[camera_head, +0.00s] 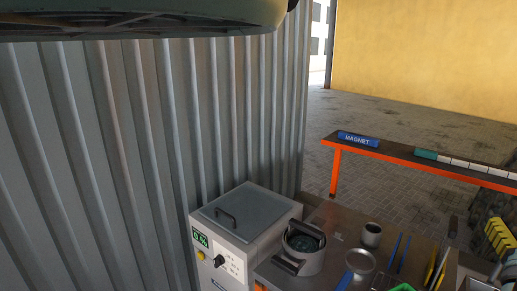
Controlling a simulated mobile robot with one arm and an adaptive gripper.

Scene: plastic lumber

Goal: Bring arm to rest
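I cannot make out my gripper in the head view, so whether it is open or shut does not show. A large pale green rounded form with a dark underside (140,22) crosses the top left of the view. It is cut off by the picture edge, and I cannot tell whether it is part of my arm.
A grey machine (245,212) with a lidded top and a green display stands by the corrugated metal wall (150,130). A round pot (303,255), a metal cup (371,235) and several tools crowd the bench beside it. An orange-edged table (385,157) stands behind; paved floor (400,118) is open.

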